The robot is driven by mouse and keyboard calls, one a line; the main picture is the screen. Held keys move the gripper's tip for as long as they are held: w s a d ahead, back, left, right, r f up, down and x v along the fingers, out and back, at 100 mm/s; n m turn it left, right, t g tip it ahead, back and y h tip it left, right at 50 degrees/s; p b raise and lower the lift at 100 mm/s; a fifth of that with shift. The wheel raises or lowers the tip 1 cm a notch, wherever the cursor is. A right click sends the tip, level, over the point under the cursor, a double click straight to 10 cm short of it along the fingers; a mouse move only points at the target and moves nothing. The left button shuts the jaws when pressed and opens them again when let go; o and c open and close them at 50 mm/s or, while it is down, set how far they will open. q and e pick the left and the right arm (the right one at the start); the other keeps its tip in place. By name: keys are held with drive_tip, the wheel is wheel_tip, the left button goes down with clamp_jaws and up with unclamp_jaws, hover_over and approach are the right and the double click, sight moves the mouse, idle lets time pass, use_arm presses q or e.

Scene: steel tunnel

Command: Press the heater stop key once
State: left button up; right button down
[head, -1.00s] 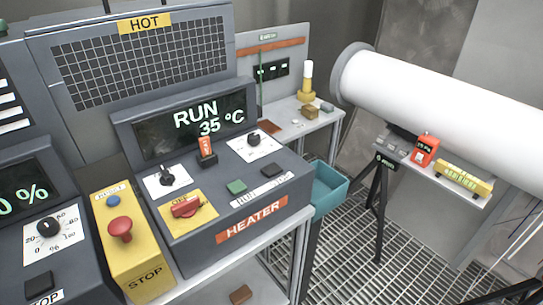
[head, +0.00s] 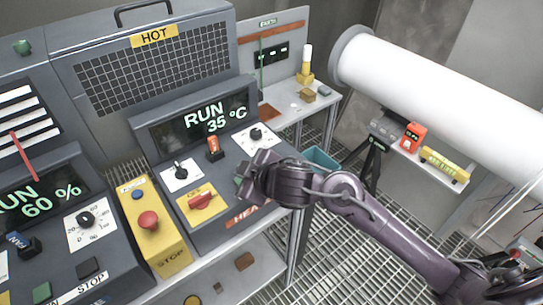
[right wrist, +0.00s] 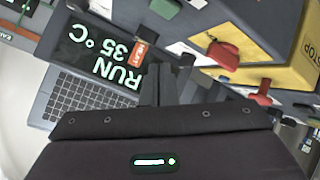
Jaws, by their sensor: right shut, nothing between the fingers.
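The grey heater console (head: 222,228) has a screen (head: 207,117) reading RUN 35 °C. My right gripper (head: 245,178) is shut and empty, over the front right of the console where the keys are. It and my arm hide the heater stop key and most of the HEATER label (head: 244,217) in the head view. In the right wrist view the shut fingers (right wrist: 166,75) point toward the console, and a green key (right wrist: 165,8) shows at the top edge. The stop key cannot be made out there. Contact with any key cannot be told. My left gripper is not in view.
A red rotary switch (head: 202,201), a black knob (head: 180,170) and an orange switch (head: 214,147) are close to the gripper. A yellow box with a red stop button (head: 149,220) stands to the left. A teal bin (head: 320,158) is behind my arm.

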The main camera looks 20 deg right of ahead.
drive_tip(key=w+d+r+n+g, duration=0.2)
drive_tip(key=w+d+r+n, duration=0.1)
drive_tip(key=w+d, duration=0.4)
drive_tip(key=d+r, duration=0.1)
drive_tip(key=d, duration=0.2)
drive_tip(key=shift+w+d+n+g, duration=0.2)
drive_tip(key=shift+w+n+g, duration=0.1)
drive_tip(key=shift+n, duration=0.1)
drive_tip(key=shift+w+f, duration=0.15)
drive_tip(key=shift+f, duration=0.1)
wheel_tip(320, 180, down, 7)
drive_tip(key=b, duration=0.7)
drive_tip(key=shift+f+b, duration=0.55)
drive_tip(key=shift+f, duration=0.15)
drive_tip(key=shift+f, duration=0.15)
idle(0.4)
drive_tip(key=shift+f, duration=0.3)
